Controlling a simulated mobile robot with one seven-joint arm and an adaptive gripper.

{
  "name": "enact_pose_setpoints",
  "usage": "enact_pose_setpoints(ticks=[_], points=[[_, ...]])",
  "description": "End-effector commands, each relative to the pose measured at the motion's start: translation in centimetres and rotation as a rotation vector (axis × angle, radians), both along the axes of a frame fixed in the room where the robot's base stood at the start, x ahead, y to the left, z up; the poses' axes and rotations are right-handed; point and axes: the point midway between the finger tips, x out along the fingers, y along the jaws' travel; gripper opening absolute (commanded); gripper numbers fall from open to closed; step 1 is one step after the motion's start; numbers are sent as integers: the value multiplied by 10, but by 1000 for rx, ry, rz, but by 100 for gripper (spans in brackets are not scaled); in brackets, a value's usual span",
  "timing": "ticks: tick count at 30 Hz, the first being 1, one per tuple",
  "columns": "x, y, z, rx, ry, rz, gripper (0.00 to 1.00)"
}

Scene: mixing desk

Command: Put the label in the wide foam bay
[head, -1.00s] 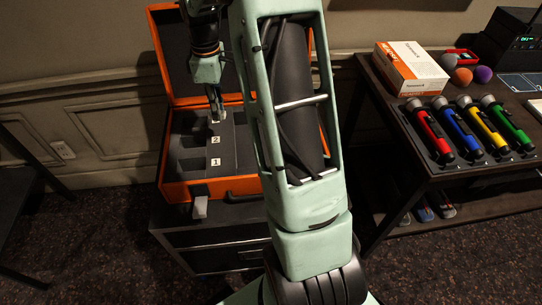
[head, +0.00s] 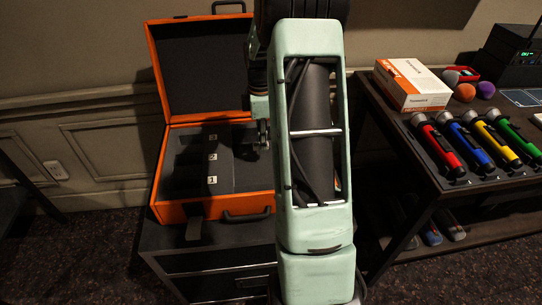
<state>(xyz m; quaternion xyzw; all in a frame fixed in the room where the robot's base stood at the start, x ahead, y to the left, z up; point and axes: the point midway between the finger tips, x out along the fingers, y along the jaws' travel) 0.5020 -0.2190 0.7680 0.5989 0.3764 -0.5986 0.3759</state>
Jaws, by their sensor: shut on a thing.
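An open orange case (head: 178,212) with dark foam inside stands on a black cabinet. Number tags 1, 2 and 3 run down a foam strip, with narrow bays to their left. The wide foam bay (head: 247,177) is on the right of the strip, in shadow and partly hidden by my arm. My gripper (head: 263,144) is over the right part of the foam, towards the lid. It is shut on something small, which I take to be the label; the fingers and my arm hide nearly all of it. I cannot tell whether it touches the foam.
The case lid (head: 200,67) stands open behind the foam. My arm covers the case's right side.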

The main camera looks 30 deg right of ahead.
Motion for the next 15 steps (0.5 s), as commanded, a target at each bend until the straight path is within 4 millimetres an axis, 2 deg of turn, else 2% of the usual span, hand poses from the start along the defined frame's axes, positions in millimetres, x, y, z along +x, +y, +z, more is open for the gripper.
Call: enact_pose_setpoints(ticks=[1, 10, 13, 15], points=[[-2, -5, -7, 0, 0, -2, 2], [-7, -20, -25, 0, 0, -2, 2], [-11, -28, -40, 1, 2, -4, 2], [-10, -26, -53, 1, 2, -1, 2]])
